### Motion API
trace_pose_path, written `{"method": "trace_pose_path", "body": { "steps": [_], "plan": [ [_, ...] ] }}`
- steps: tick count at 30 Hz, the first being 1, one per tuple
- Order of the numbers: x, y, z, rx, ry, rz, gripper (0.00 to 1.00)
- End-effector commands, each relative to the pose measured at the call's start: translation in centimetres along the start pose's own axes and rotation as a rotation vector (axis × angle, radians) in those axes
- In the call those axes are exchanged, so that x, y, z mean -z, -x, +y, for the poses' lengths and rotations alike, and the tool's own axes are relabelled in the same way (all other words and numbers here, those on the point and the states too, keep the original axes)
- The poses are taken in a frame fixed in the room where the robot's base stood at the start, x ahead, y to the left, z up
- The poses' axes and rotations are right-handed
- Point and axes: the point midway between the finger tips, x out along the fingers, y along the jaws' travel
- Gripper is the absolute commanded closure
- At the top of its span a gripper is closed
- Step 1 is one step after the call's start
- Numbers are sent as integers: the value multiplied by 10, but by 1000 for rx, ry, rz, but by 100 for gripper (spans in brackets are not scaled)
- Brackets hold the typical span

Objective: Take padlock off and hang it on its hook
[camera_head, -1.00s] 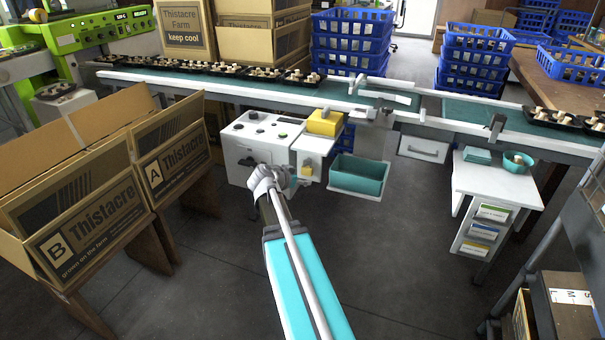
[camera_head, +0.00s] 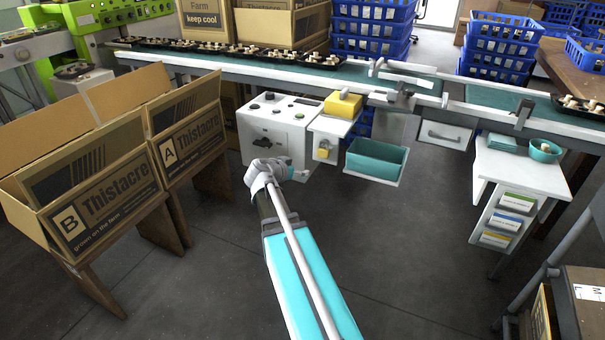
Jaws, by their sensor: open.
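A small yellow item (camera_head: 324,150), which looks like a padlock, is on the front of a white panel (camera_head: 330,126) under a yellow box. It is too small to tell how it is fastened. The white control box (camera_head: 252,128) just left of it has buttons on top and a dark fitting (camera_head: 264,142) on its front. I cannot make out a hook. My gripper (camera_head: 284,168) is at the end of my arm, in front of and below the control box. It is open, and its fingers are mostly hidden behind my wrist. Nothing shows in it.
The yellow box (camera_head: 342,104) sits on top of the white panel. A teal bin (camera_head: 376,160) is to its right. Cartons A (camera_head: 193,139) and B (camera_head: 105,192) stand at left on wooden stands. The conveyor (camera_head: 240,66) runs behind. The floor right of my arm is clear.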

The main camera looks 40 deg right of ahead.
Motion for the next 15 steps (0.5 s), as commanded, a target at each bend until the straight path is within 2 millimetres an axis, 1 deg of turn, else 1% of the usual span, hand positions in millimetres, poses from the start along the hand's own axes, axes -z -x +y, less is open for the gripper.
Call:
{"method": "trace_pose_path", "body": {
  "steps": [1, 15],
  "plan": [
    [-7, -4, -6, 6, 2, 5, 3],
    [-35, -18, -50, 64, 29, 58, 3]
  ]
}}
